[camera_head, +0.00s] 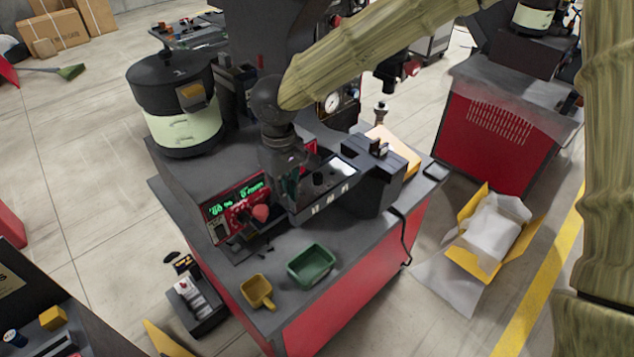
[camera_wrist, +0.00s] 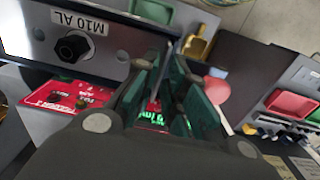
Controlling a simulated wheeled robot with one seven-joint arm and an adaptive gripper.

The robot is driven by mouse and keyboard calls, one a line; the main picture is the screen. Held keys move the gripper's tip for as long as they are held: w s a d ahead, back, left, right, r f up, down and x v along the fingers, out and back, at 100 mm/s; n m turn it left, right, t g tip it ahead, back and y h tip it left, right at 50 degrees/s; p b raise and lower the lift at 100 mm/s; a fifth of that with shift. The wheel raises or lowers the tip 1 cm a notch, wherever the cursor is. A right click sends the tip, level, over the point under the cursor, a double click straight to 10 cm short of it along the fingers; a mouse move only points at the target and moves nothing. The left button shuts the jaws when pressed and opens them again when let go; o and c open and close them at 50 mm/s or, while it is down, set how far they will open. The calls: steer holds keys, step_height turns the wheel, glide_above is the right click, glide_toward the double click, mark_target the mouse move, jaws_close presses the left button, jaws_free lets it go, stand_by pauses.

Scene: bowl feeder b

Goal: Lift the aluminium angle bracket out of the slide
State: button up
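My gripper (camera_head: 290,187) points down at the left end of the dark slide unit (camera_head: 345,192) on the feeder bench.
A red control panel (camera_head: 240,208) with green digits stands left of my gripper. A green tray (camera_head: 311,265) and a yellow scoop (camera_head: 257,291) lie at the bench front. The feeder bowl (camera_head: 178,105) stands behind left. An open yellow box (camera_head: 490,235) lies on the floor.

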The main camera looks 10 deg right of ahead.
steer(key=shift+r+p, duration=2)
steer(key=shift+p, duration=0.85)
jaws_close()
